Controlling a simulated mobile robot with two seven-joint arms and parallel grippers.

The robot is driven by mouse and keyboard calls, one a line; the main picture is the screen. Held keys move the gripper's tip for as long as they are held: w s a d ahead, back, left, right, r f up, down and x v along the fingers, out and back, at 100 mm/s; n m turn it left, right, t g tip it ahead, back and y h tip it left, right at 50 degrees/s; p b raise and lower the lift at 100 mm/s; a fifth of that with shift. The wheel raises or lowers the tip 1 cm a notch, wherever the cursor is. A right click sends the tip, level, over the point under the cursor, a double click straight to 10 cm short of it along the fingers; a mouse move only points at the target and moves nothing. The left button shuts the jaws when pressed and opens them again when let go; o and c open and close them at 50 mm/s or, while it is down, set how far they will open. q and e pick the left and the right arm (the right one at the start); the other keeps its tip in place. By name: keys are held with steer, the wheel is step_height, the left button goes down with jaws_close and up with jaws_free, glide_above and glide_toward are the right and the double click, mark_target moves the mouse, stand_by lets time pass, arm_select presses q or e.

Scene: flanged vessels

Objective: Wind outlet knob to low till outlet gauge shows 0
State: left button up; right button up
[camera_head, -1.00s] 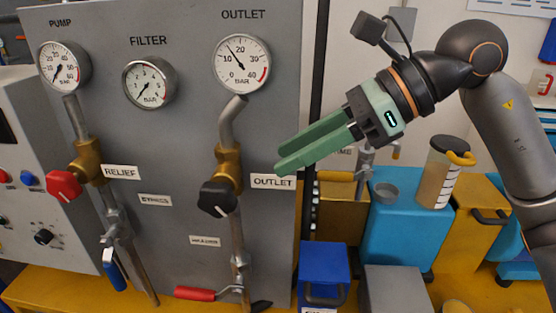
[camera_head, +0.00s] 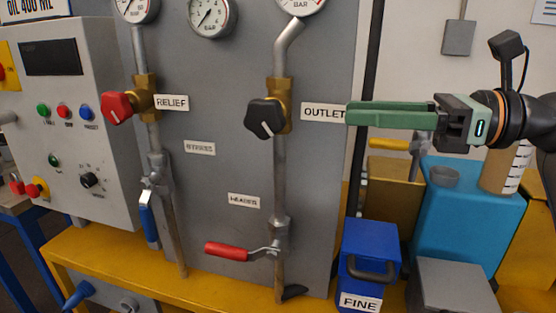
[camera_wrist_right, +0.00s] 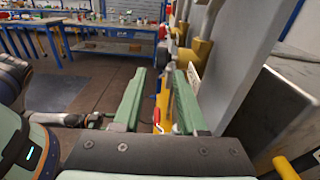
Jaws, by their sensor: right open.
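The black outlet knob (camera_head: 266,118) sits on a brass valve body (camera_head: 283,94) on the grey panel, with a pale pointer mark on its face. The outlet gauge (camera_head: 301,5) is cut off by the top of the head view, so its reading cannot be seen. My right gripper (camera_head: 348,113) is to the right of the knob, apart from it, with green fingers pointing left over the end of the OUTLET label (camera_head: 320,112). In the right wrist view the two fingers (camera_wrist_right: 156,78) are spread with nothing between them. My left gripper is not in view.
The red relief knob (camera_head: 118,107) is left of the outlet line. A red-handled lever (camera_head: 228,251) is low on the outlet pipe. A dark vertical post (camera_head: 368,70) stands by the panel's right edge. A blue FINE box (camera_head: 368,250) and a light-blue block (camera_head: 470,215) stand lower right.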

mark_target(282, 109)
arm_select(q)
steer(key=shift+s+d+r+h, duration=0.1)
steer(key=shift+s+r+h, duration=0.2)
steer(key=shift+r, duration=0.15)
arm_select(e)
steer(key=shift+t+y, duration=0.3)
steer(key=x, duration=1.2)
steer(key=shift+w+f, duration=0.15)
steer(key=shift+f, duration=0.15)
steer(key=shift+c, duration=0.3)
jaws_close()
